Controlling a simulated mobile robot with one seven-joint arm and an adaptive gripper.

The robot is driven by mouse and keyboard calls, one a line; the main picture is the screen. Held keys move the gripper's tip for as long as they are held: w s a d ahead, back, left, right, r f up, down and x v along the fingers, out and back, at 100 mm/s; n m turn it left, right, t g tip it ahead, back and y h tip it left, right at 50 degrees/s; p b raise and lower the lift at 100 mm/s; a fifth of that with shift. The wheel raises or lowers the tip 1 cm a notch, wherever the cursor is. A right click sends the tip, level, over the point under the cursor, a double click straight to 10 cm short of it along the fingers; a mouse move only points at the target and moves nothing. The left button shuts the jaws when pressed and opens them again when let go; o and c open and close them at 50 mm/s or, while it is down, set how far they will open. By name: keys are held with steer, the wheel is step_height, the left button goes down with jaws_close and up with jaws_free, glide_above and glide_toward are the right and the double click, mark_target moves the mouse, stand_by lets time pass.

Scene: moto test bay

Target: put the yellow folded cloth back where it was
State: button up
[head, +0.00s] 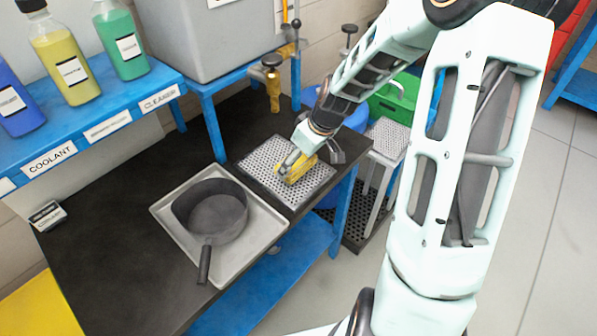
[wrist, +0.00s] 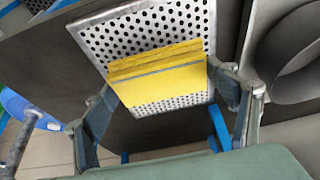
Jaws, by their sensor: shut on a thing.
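The yellow folded cloth (wrist: 160,75) is between the fingers of my gripper (wrist: 165,85) in the wrist view, with its folded layers showing. In the head view the cloth (head: 297,169) shows partly, and my gripper (head: 301,160) covers some of it. My gripper is shut on the cloth. The cloth is over the perforated metal plate (head: 318,186) at the right end of the dark bench. I cannot tell whether it touches the plate. The plate also shows behind the cloth in the wrist view (wrist: 92,36).
A dark pan (head: 212,212) sits in a grey tray (head: 168,219) left of the plate. A brass tap (head: 272,84) stands behind it. A blue shelf (head: 100,118) holds several bottles. A green container (head: 393,100) is beyond my arm.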

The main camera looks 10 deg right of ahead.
mark_target(302, 162)
steer(key=shift+w+d+f+b, duration=0.15)
steer(key=shift+f+b, duration=0.4)
steer(key=shift+f, duration=0.4)
steer(key=shift+w+a+f+b, duration=0.15)
steer(key=shift+f+b, duration=0.35)
steer(key=shift+f, duration=0.4)
steer(key=shift+d, duration=0.1)
steer(key=shift+f, duration=0.2)
steer(key=o, duration=1.1)
steer(key=shift+d+r, duration=0.15)
steer(key=shift+r, duration=0.4)
steer(key=v, duration=1.1)
steer(key=shift+r, duration=0.15)
steer(key=shift+s, duration=0.2)
